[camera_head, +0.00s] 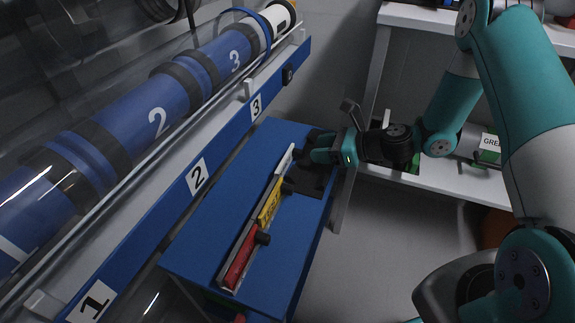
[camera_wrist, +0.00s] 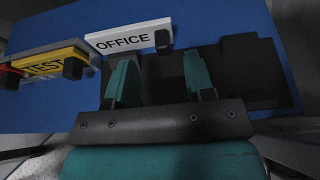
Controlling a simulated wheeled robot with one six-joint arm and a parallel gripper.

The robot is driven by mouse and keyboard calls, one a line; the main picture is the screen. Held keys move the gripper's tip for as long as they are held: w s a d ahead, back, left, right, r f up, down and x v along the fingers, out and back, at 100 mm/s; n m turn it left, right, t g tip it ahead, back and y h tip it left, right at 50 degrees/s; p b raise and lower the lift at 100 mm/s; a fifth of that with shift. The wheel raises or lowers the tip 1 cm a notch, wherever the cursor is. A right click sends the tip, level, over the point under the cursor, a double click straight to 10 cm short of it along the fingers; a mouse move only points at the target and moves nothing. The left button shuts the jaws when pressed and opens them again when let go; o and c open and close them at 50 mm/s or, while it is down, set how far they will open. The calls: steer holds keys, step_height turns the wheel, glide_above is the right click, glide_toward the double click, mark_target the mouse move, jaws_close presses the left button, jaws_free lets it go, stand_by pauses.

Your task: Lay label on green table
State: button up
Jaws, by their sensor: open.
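A white label reading OFFICE (camera_wrist: 130,38) sits at one end of a row on the blue table; in the head view it is a thin white strip (camera_head: 284,164). A yellow label reading TEST (camera_wrist: 45,63) and a red label (camera_head: 239,262) continue the row. Each has a dark knob. My gripper (camera_wrist: 160,78) is open and empty, its two teal fingers pointing toward the OFFICE label, the label's knob just ahead between them. Whether they touch it I cannot tell. In the head view my gripper (camera_head: 312,150) is at the blue table's far end. No green table is recognisable.
The blue table (camera_head: 205,230) stands beside a rack numbered 1, 2 and 3 (camera_head: 198,177) with blue tubes (camera_head: 160,115). A white shelf (camera_head: 462,172) at the right holds a sign (camera_head: 489,143) beginning GREE, partly hidden by my arm. Grey floor is open between them.

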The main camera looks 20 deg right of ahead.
mark_target(302, 151)
steer(key=b+x, duration=0.1)
steer(key=x, duration=0.1)
steer(key=b+x, duration=0.1)
steer(key=x, duration=0.1)
steer(key=shift+f, duration=0.45)
steer(key=shift+w+a+f, duration=0.1)
steer(key=shift+w+a, duration=0.25)
steer(key=shift+a, duration=0.05)
jaws_close()
